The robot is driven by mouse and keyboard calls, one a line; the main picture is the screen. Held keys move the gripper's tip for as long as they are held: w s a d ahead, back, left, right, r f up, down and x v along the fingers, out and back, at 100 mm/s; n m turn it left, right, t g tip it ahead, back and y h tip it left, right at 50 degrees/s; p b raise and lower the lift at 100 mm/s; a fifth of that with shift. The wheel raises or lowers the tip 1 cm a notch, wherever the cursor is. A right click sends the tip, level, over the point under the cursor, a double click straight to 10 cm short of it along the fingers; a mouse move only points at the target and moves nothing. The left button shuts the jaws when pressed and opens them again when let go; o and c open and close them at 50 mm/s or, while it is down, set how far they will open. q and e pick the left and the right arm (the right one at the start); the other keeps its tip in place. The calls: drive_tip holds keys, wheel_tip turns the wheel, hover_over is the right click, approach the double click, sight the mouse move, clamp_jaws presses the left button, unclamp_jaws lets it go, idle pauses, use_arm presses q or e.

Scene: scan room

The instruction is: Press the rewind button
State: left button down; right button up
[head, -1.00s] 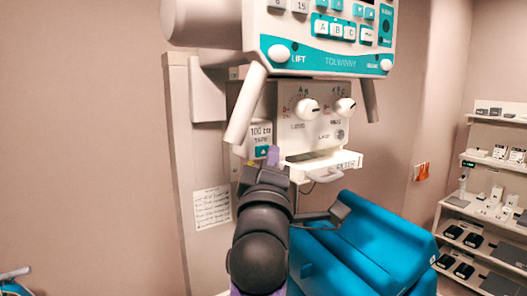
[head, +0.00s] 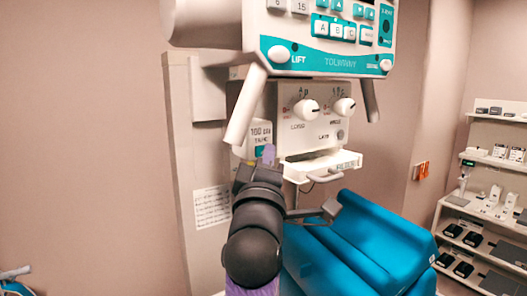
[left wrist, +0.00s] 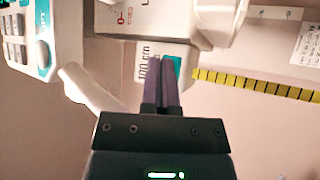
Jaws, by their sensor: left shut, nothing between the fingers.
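A small white tape box (head: 260,131) marked "100 cm" is on the machine, below the big control panel, and has a teal button on its lower face. My left gripper (head: 267,154) is shut and empty, its purple fingertips in front of the lower part of this box and covering most of the button. In the left wrist view the box (left wrist: 147,64) is just beyond the fingertips (left wrist: 160,84), and the teal button (left wrist: 173,70) shows right beside them. I cannot tell whether the tips touch it. My right gripper is not in view.
A teal-and-white control panel (head: 330,62) with two slanted handles hangs above. Two white knobs (head: 306,109) are right of the box, over a white tray (head: 322,166). A blue chair (head: 365,245) stands below. Shelves (head: 485,205) are at the right.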

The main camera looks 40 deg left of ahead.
use_arm(q)
drive_tip(key=shift+a, duration=0.15)
idle(0.4)
drive_tip(key=shift+s+d, duration=0.3)
drive_tip(key=shift+d, duration=0.45)
drive_tip(key=d, duration=0.1)
drive_tip(key=s+d, duration=0.1)
drive_tip(key=d, duration=0.1)
drive_tip(key=s+d, duration=0.1)
drive_tip(key=shift+d+f+b, duration=0.1)
drive_tip(key=shift+d+b, duration=0.2)
drive_tip(key=shift+d, duration=0.05)
drive_tip(key=shift+w, duration=0.1)
